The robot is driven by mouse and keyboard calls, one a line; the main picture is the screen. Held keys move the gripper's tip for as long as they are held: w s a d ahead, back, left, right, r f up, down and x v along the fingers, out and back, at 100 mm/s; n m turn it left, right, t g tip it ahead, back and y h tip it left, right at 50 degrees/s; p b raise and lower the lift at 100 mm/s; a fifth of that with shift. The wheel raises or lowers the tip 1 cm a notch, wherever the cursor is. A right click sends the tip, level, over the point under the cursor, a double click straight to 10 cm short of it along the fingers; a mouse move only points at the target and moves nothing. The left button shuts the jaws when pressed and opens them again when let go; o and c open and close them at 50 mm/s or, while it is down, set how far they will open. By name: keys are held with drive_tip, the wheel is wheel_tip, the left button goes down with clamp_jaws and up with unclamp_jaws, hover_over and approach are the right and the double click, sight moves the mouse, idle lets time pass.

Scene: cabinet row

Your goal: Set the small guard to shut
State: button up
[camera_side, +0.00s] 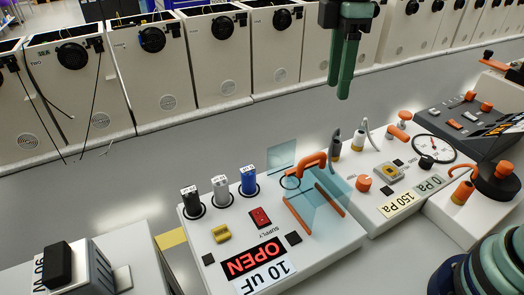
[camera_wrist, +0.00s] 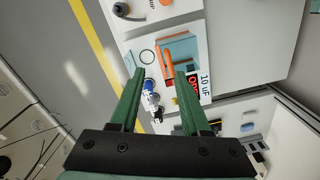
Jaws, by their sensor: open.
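The small guard (camera_side: 326,193) is a clear teal cover with an orange handle (camera_side: 305,164) and orange rails, on a white box (camera_side: 225,253). It looks raised and tilted; its exact angle is hard to tell. A display (camera_side: 253,259) in front of it reads OPEN, above "10 uF". In the wrist view the guard's teal part (camera_wrist: 183,46) and orange handle (camera_wrist: 165,62) lie just beyond the fingertips. My gripper (camera_side: 343,92) is green, open and empty, high above and behind the guard in the side view. It also shows in the wrist view (camera_wrist: 159,76).
Three capped posts, black (camera_side: 190,201), grey (camera_side: 221,190) and blue (camera_side: 249,181), stand left of the guard near a red switch (camera_side: 260,218). White cabinets (camera_side: 150,65) line the back; grey floor lies between.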

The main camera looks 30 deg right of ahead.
drive_tip(key=w+a+n+g, duration=0.1)
drive_tip(key=a+n, duration=0.3)
approach(317, 187)
drive_tip(key=shift+h, duration=0.3)
drive_tip(key=w+f, duration=0.1)
drive_tip(key=w+d+f, duration=0.1)
drive_tip(key=w+f, duration=0.1)
drive_tip(key=shift+w+d+f, duration=0.15)
drive_tip(key=shift+d+f, duration=0.2)
drive_tip(key=shift+f, duration=0.05)
clamp_jaws()
idle(1.0)
